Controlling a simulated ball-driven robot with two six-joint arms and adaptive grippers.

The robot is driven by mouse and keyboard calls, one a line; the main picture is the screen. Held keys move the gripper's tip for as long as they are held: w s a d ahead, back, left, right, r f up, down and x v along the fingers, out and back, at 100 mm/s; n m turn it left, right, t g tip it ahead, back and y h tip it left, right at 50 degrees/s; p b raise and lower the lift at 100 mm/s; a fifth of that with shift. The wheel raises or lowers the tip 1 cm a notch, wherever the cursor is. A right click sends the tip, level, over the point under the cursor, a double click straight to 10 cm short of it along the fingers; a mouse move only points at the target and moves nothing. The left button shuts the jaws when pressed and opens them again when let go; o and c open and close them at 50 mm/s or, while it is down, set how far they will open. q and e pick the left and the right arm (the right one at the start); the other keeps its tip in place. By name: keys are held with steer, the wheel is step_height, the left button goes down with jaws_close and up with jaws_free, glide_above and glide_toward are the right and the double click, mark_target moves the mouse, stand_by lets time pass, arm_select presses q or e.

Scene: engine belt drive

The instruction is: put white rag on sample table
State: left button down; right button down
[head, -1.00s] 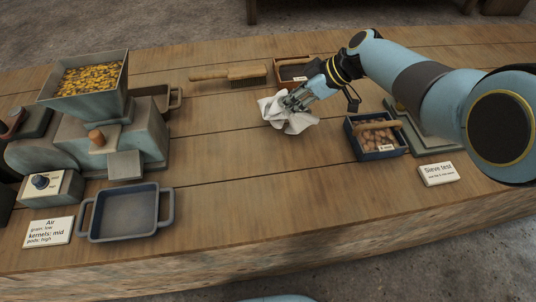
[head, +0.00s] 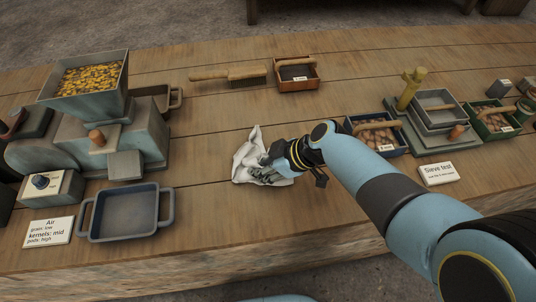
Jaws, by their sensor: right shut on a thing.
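The white rag (head: 247,155) is a crumpled cloth at the middle of the wooden table (head: 215,215). My right gripper (head: 264,172) is shut on the rag at its right side, and its fingers are partly hidden in the folds. Whether the rag touches the wood or hangs just above it, I cannot tell. My right arm comes in from the lower right. My left gripper is not in view.
A blue-grey tray (head: 124,213) and a machine with a hopper of yellow kernels (head: 90,78) stand at the left. A brush (head: 228,74) and a brown box (head: 297,75) lie at the back. Boxes of nuts (head: 376,136) and a sieve (head: 437,108) stand at the right.

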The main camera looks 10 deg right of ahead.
steer(key=shift+s+a+f, duration=0.15)
steer(key=shift+s+f, duration=0.05)
steer(key=shift+f, duration=0.05)
steer(key=c, duration=1.1)
jaws_free()
